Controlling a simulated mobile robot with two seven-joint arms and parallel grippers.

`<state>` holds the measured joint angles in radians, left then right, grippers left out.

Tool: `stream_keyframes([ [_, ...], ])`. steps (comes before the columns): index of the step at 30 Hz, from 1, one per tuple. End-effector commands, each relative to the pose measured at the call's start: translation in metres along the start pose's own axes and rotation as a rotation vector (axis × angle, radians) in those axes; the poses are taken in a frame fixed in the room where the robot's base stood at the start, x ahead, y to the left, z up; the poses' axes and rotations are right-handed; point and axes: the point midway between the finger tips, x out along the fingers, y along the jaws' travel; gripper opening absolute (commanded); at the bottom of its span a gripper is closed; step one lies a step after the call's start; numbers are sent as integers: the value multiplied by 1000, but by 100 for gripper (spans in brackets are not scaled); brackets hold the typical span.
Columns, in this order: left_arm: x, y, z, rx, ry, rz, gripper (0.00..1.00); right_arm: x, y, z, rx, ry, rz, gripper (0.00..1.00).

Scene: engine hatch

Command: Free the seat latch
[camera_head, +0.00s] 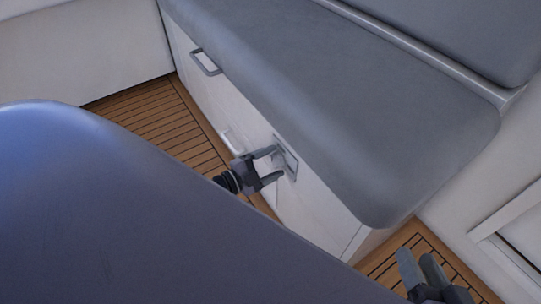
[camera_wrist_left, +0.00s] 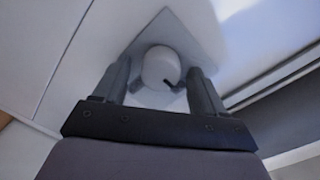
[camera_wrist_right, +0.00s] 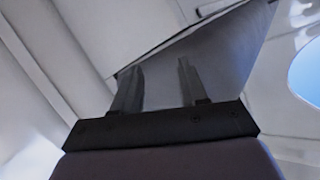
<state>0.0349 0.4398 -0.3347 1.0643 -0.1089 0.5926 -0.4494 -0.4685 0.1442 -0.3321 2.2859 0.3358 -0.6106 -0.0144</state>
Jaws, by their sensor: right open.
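The seat latch (camera_head: 287,155) is a grey plate with a pale knob, set in the white front panel below the grey seat cushion. In the left wrist view the round white knob (camera_wrist_left: 159,68) stands on its plate with a small dark mark low on its right. My left gripper (camera_head: 273,164) is at the latch, its fingers apart on either side of the knob. They look open, though contact at the tips is hard to tell. My right gripper (camera_head: 420,268) is open and empty at the lower right, over the floor. Its fingers (camera_wrist_right: 158,88) hold nothing.
The grey seat cushion (camera_head: 330,95) overhangs the panel. Two handles, one grey (camera_head: 206,62) and one pale (camera_head: 231,141), are further left on the panel. A large dark rounded surface (camera_head: 130,210) fills the lower left. Slatted wooden floor (camera_head: 150,125) shows between.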

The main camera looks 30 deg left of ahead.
Motion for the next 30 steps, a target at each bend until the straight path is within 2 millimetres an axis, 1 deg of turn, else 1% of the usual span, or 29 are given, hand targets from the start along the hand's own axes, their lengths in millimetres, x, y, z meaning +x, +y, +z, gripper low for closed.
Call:
stream_keyframes([
  [2,0,0,0,1,0,-1,71,0,0,0,0,-1,0,43],
  [5,-6,-1,0,1,-1,1,71,-1,0,-2,-3,-1,2,43],
  [11,-35,-1,-1,-1,-2,2,71,-5,1,-8,-24,-9,24,43],
  [15,-56,-1,-1,0,-2,2,71,-9,7,-5,-45,-24,55,43],
  [18,-66,-1,0,0,-2,1,71,-10,11,-3,-54,-33,70,43],
  [22,-72,-1,0,1,0,-1,71,-11,12,-2,-62,-35,77,43],
  [30,-72,0,0,1,0,-1,71,-11,12,-1,-61,-33,76,43],
])
